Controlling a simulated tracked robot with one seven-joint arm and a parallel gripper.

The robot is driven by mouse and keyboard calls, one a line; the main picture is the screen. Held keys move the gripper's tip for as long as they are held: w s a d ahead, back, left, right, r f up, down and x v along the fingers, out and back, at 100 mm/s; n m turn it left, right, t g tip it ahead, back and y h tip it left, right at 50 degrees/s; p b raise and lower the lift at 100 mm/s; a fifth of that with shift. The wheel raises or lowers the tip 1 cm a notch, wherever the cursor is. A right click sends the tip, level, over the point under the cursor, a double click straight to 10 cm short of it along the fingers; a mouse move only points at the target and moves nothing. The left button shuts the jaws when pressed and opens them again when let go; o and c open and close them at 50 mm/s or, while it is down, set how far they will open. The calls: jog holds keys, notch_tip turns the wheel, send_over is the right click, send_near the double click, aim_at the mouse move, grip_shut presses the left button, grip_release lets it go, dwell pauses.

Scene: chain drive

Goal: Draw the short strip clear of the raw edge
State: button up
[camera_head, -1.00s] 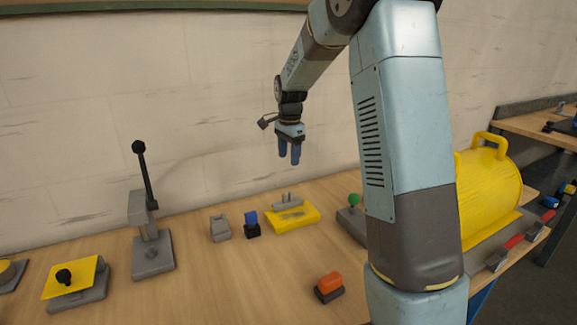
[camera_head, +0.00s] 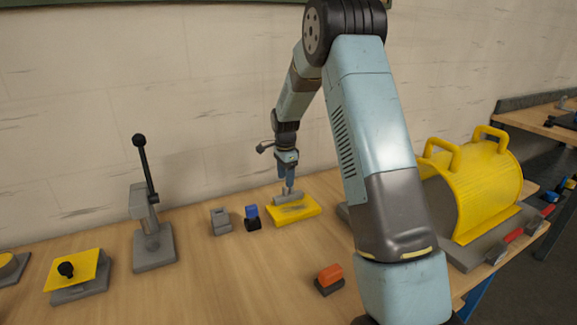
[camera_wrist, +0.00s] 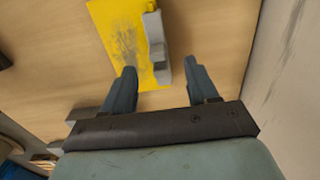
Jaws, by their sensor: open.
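A yellow plate (camera_head: 298,213) with dark scuffs lies on the bench near the wall, and it also shows in the wrist view (camera_wrist: 112,28). A short grey strip-like piece (camera_head: 282,199) with a raised tab lies along the plate's wall-side edge; it also shows in the wrist view (camera_wrist: 153,28). My gripper (camera_head: 287,185) is just above this piece, pointing down. In the wrist view my gripper (camera_wrist: 160,66) is open, with the piece's near end between the finger lines. I cannot tell how close the fingertips are to it.
Left of the plate stand a blue-topped block (camera_head: 252,217) and a grey block (camera_head: 221,221). A lever press (camera_head: 152,245) is further left. An orange-topped block (camera_head: 329,279) lies in front. A yellow curved guard (camera_head: 475,190) stands right. Open bench lies in front of the plate.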

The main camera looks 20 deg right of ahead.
aim_at(286, 191)
jog(key=shift+f, duration=3.55)
jog(key=shift+r, duration=0.1)
grip_shut()
